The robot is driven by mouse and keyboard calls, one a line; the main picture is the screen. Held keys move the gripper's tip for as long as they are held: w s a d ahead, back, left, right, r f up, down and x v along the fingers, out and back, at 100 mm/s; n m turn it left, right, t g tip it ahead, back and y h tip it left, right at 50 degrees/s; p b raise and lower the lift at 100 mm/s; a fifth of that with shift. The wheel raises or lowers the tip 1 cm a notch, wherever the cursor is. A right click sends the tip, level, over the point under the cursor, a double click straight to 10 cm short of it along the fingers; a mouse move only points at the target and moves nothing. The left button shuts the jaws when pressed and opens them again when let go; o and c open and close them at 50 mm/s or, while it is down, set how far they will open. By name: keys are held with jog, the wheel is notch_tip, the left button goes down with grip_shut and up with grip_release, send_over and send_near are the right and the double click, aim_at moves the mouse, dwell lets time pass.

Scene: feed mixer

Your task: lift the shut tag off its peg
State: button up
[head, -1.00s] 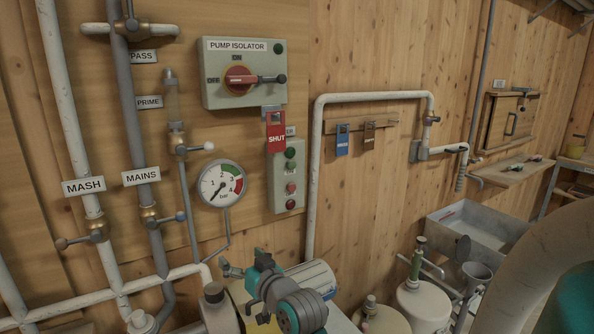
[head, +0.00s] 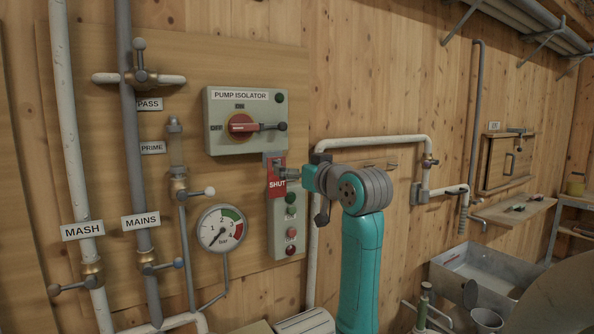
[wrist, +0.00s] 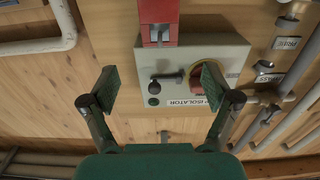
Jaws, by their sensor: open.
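The red shut tag (head: 277,183) hangs upright on its peg under the pump isolator box (head: 222,136). In the wrist view, which is upside down, the tag (wrist: 159,12) enters at the top edge, with its grey holder next to the box (wrist: 195,55). I cannot tell whether anything touches.
A switch box with buttons (head: 290,225) is just below the tag. The isolator's red knob and lever (head: 242,125) stick out above. The pressure gauge (head: 221,228) and pipes are at left. A white pipe (head: 375,142) runs at right; my arm hides part of the peg rail.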

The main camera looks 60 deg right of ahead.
aim_at(277, 157)
jog(key=x, duration=1)
jog(key=shift+w+d, duration=0.15)
jog(key=shift+w, duration=0.15)
jog(key=c, duration=1.2)
jog(key=shift+r, duration=0.7)
jog(key=shift+s, duration=0.1)
jog(key=shift+v, duration=2.4)
jog(key=shift+v, duration=2.2)
